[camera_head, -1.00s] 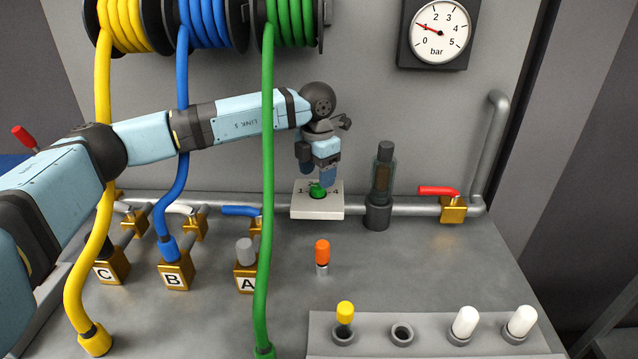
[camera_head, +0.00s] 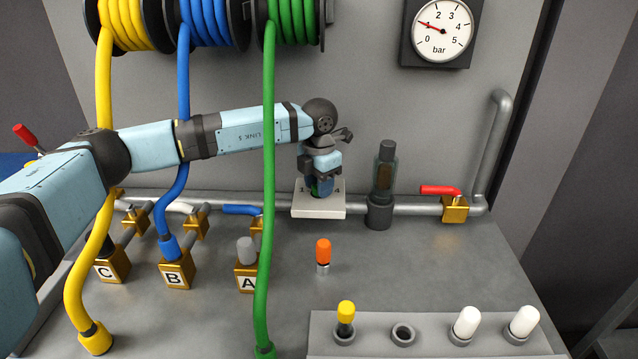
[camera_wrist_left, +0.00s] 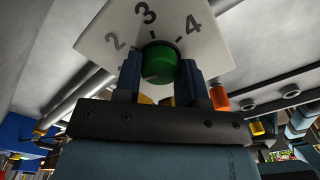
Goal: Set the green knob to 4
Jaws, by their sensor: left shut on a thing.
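The green knob (camera_wrist_left: 160,64) sits on a white plate marked 2, 3 and 4 in the left wrist view. In the head view this plate (camera_head: 318,210) is on the grey pipe, and the knob is mostly hidden by my gripper. My left gripper (camera_head: 322,187) points down over the plate. In the left wrist view its two blue fingers (camera_wrist_left: 161,80) are shut on the knob, one on each side. I cannot tell which number the knob points to. My right gripper is not in view.
The green hose (camera_head: 267,180) hangs in front of my left arm. A dark cylinder (camera_head: 384,170) stands on the pipe just right of the plate. A red-handled valve (camera_head: 452,206) is further right. An orange-topped peg (camera_head: 323,252) stands in front. The gauge (camera_head: 442,30) reads about 1.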

